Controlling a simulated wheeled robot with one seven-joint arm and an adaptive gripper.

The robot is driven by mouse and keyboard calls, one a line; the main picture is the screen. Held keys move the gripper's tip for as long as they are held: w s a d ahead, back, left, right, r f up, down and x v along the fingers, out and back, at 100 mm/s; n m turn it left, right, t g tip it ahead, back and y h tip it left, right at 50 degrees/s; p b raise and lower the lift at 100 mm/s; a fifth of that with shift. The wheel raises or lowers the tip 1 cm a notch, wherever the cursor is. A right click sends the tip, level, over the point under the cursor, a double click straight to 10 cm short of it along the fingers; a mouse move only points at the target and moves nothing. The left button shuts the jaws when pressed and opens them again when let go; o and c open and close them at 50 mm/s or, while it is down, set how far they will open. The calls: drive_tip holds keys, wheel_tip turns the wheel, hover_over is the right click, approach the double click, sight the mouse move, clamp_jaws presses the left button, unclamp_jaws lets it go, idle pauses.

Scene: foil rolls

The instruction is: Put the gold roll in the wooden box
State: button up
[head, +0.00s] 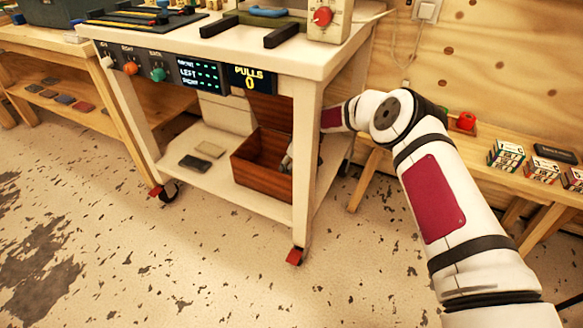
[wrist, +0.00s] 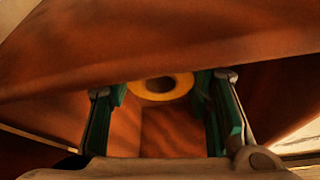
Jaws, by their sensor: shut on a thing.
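The wooden box (head: 258,180) is reddish brown and stands open on the cart's lower shelf. My gripper (head: 287,160) is at the right side of the box in the head view, mostly hidden by the box and cart leg. In the wrist view my gripper (wrist: 163,92) has its two green-lined fingers on either side of the gold roll (wrist: 160,97), shut on it. The roll shows as a yellow ring with a dark hole. Brown wood surrounds it above and below. How far it is from the box floor cannot be told.
The cart's white lower shelf (head: 210,178) also holds a dark flat block (head: 194,162) and a beige one (head: 210,149). The cart's front right leg (head: 305,160) and top (head: 300,62) bound the opening. A bench with small boxes (head: 507,153) stands at right.

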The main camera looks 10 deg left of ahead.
drive_tip(key=shift+f, duration=0.25)
drive_tip(key=shift+f, duration=0.35)
drive_tip(key=o, duration=1.2)
